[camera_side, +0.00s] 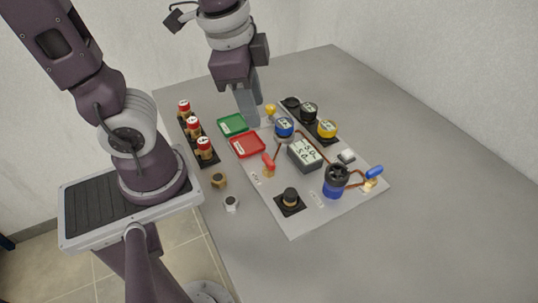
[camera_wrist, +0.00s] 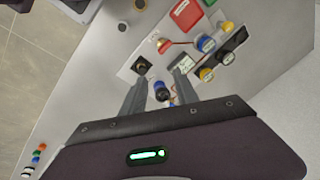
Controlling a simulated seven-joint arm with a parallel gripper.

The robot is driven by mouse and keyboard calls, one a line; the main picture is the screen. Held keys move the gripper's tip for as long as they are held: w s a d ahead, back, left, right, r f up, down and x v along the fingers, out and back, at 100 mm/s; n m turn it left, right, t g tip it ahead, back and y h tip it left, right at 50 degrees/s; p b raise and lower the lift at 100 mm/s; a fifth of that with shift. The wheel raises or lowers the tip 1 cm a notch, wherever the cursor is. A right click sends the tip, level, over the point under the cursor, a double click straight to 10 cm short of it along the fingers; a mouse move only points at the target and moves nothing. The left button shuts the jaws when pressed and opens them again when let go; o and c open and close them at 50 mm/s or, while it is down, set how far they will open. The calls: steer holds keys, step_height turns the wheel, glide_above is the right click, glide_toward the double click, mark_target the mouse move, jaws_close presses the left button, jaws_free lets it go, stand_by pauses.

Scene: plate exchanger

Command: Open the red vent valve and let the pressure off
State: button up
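The red vent valve (camera_side: 268,161) has a red handle on a brass body, standing on the white board in front of the red tray. It also shows in the wrist view (camera_wrist: 163,45), above and between my fingers. My gripper (camera_side: 256,119) hangs farther back, over the green tray side of the board, and is apart from the red handle. In the wrist view its two fingers (camera_wrist: 162,75) are spread with nothing held between them. A grey display box (camera_side: 304,153) with dark digits stands right of the valve; I cannot read the digits surely.
Close to the valve are a red tray (camera_side: 247,145), a blue-topped gauge (camera_side: 284,127), copper pipes and a black knob (camera_side: 290,196). A blue pump (camera_side: 335,182) and blue-handled valve (camera_side: 374,172) stand right. Red-capped bottles (camera_side: 194,126) stand left.

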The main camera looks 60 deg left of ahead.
mark_target(267, 157)
steer(key=w+a+f+m+g+y, duration=0.1)
steer(key=f+m, duration=0.2)
steer(key=f, duration=0.3)
steer(key=w+a+f+m+g+y, duration=0.1)
steer(key=w+f+m, duration=0.1)
steer(key=f+m, duration=0.2)
steer(key=w+a+f+m+y, duration=0.1)
steer(key=f+m, duration=0.3)
steer(key=f, duration=0.4)
steer(key=shift+w+a+f+g+y, duration=0.1)
steer(key=shift+w+f+g+y, duration=0.05)
steer(key=shift+w+g+y, duration=0.25)
jaws_close()
